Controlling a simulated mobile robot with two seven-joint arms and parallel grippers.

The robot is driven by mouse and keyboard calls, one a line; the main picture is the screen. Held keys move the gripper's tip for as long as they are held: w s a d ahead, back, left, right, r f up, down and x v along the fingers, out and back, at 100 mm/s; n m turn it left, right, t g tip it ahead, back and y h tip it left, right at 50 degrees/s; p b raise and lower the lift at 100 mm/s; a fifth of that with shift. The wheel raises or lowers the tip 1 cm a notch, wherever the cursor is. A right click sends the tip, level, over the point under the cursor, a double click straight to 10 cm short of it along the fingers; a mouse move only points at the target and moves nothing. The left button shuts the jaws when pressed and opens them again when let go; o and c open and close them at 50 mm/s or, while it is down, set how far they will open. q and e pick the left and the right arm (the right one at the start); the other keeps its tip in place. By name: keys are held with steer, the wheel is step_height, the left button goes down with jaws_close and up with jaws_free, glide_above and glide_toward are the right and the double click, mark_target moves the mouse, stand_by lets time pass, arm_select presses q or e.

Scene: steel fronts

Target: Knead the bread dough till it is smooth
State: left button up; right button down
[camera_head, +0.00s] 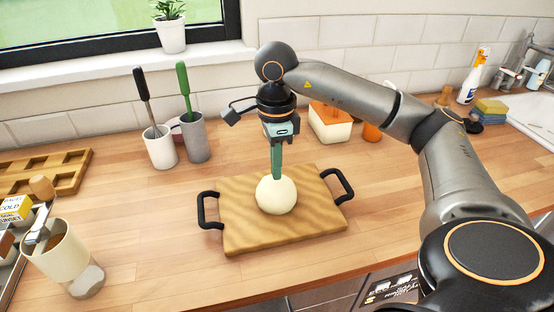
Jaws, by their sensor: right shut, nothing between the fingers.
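The bread dough (277,196) is a pale, rounded ball with a smooth-looking surface. It sits near the middle of a wooden board (245,238) with black handles on the counter. My right gripper (277,175) points straight down with its green fingers shut and empty. The fingertips meet the top of the dough; whether they press into it is hard to tell. My left gripper is out of view.
The wooden counter (150,215) is clear around the board. Behind stand a white cup (160,149) and a grey cup (195,140) with utensils, and an orange-lidded container (330,127). A beige cup (58,250) is at front left.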

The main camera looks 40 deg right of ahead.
mark_target(276, 184)
steer(key=shift+f, duration=0.2)
steer(key=shift+f+b, duration=0.9)
steer(key=shift+f, duration=0.15)
steer(key=shift+r, duration=0.1)
steer(key=shift+r+p, duration=0.95)
steer(key=shift+r, duration=0.15)
step_height(276, 184, up, 6)
steer(key=p, duration=0.5)
